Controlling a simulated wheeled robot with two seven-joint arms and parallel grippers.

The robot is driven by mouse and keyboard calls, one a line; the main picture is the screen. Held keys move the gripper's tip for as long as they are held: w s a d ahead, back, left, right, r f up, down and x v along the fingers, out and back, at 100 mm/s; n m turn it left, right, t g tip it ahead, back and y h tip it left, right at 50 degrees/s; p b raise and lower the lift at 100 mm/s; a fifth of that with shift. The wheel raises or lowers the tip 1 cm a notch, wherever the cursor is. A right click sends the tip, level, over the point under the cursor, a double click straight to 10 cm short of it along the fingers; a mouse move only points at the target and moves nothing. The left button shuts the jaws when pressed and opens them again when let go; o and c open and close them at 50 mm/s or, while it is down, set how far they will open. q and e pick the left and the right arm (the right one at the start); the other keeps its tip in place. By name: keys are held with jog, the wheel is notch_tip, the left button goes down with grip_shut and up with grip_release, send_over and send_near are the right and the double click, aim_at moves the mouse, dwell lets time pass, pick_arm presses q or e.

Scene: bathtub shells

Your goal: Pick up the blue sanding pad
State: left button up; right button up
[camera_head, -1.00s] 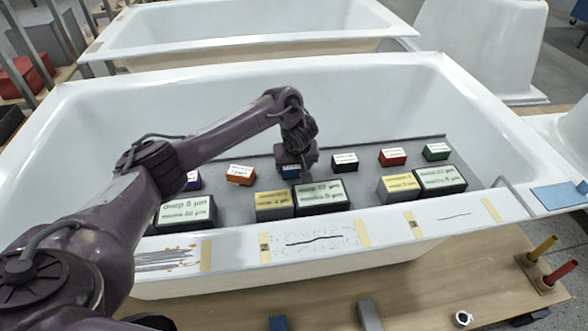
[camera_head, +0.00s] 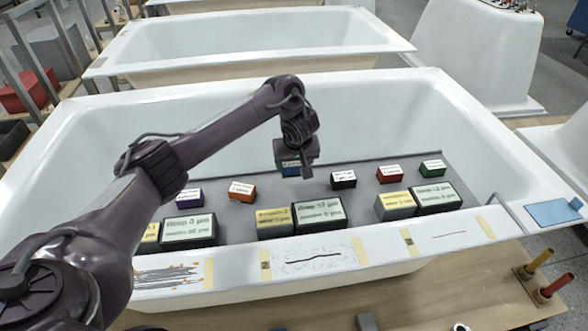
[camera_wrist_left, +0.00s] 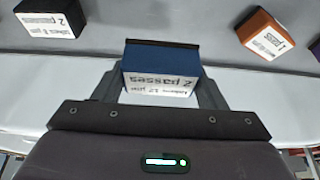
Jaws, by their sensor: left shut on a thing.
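The blue sanding pad (camera_wrist_left: 160,60) is a small block with a white label reading "2 passes". In the left wrist view it sits between the two fingers of my left gripper (camera_wrist_left: 160,88), which is shut on it. In the head view my left gripper (camera_head: 297,172) is over the middle of the front tub, and part of the blue pad (camera_head: 290,168) shows at its fingers, raised above the grey tray. The gripper hides some of the pad there.
An orange pad (camera_head: 242,191) stands left of the gripper. Black (camera_head: 343,180), red (camera_head: 389,174) and green (camera_head: 432,168) pads stand to the right. Larger labelled blocks (camera_head: 319,213) stand in front, near the rim of the tub (camera_head: 410,268).

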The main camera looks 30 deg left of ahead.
pick_arm(q)
notch_tip(320, 180, up, 12)
jog(key=p, duration=0.8)
